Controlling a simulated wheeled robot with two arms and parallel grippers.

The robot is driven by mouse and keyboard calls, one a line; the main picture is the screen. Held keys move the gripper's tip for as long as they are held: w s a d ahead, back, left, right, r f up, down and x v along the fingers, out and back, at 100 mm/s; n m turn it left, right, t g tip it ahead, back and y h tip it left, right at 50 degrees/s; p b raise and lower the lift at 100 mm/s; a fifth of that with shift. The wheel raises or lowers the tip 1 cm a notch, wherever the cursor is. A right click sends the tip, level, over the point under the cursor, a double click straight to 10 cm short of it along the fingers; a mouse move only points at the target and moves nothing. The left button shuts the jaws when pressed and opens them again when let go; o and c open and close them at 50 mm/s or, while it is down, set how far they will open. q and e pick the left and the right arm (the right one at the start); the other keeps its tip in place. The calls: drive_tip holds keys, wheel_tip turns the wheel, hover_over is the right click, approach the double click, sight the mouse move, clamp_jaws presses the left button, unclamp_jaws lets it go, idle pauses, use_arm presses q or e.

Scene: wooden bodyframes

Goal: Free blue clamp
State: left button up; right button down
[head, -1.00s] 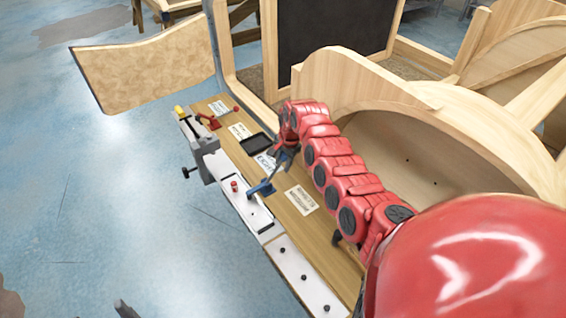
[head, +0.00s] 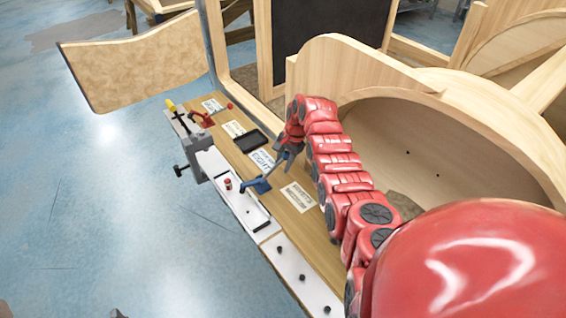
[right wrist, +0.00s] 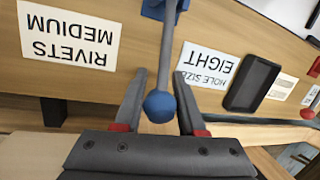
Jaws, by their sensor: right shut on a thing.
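The blue clamp (head: 261,185) stands at the inner edge of the white-topped strip along the wooden table. Its long grey handle ends in a blue ball (right wrist: 159,106), which lies between the two fingers of my right gripper (right wrist: 163,100) in the right wrist view. My right gripper (head: 288,150) is shut on this handle end from above, in the head view. The clamp's blue base (right wrist: 163,9) is cut off at the top of the wrist view. A small dark tip (head: 118,313) at the bottom edge may be my left gripper; its jaws cannot be made out.
A red clamp (head: 203,119) and a yellow-handled clamp (head: 172,106) stand at the far table end. A curved wooden frame (head: 345,65) rises close to my right arm. Blue floor is clear at left.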

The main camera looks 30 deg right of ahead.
drive_tip(key=shift+s+a+f, duration=0.2)
drive_tip(key=shift+a+f, duration=0.1)
drive_tip(key=shift+a, duration=0.05)
drive_tip(key=shift+f, duration=0.1)
drive_tip(key=shift+a+f, duration=0.1)
idle(0.4)
drive_tip(key=c, duration=0.8)
unclamp_jaws()
drive_tip(key=shift+c, duration=0.2)
drive_tip(key=o, duration=0.3)
drive_tip(key=shift+w+r, duration=0.1)
drive_tip(key=shift+r, duration=0.1)
